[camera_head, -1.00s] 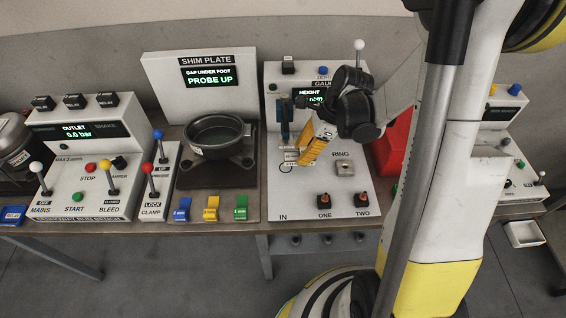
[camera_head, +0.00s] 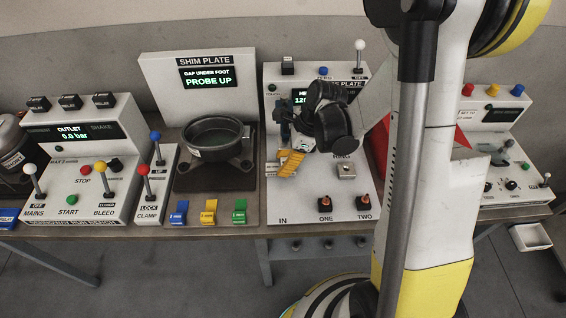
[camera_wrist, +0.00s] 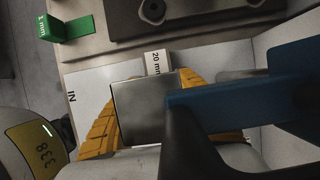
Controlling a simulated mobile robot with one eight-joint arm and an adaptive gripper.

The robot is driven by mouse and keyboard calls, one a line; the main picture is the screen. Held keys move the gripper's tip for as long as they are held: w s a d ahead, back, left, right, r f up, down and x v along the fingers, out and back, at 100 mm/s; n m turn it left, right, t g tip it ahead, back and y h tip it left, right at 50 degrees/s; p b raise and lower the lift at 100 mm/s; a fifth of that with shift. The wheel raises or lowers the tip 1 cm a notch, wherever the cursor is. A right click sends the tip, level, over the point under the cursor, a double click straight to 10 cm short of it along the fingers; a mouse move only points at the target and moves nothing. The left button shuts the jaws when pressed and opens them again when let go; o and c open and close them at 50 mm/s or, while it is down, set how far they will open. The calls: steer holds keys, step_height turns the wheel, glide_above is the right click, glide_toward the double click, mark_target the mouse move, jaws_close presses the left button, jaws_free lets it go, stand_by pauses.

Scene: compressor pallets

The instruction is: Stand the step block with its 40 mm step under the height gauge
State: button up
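My gripper (camera_head: 290,163) is low over the gauge panel, left of the ring. Its orange ridged fingers show in the wrist view (camera_wrist: 150,112) on both sides of a grey metal block, the step block (camera_wrist: 143,108), and appear shut on it. A pale piece marked 20 mm (camera_wrist: 157,64) adjoins the block; I cannot tell whether it is its lower step. In the wrist view this blue part (camera_wrist: 235,102) passes close beside the block. The 40 mm step cannot be made out.
The ring (camera_head: 346,170) lies right of my gripper. Buttons ONE (camera_head: 325,204) and TWO (camera_head: 363,203) stand at the panel's front. The shim plate station (camera_head: 213,140) with its round pot is to the left. The panel front near IN is clear.

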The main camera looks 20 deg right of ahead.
steer(key=shift+o, duration=0.8)
steer(key=shift+r, duration=0.3)
steer(key=p+v, duration=0.4)
steer(key=v, duration=0.7)
steer(key=shift+r+p, duration=0.3)
steer(key=shift+r, duration=0.05)
steer(key=shift+d, duration=0.15)
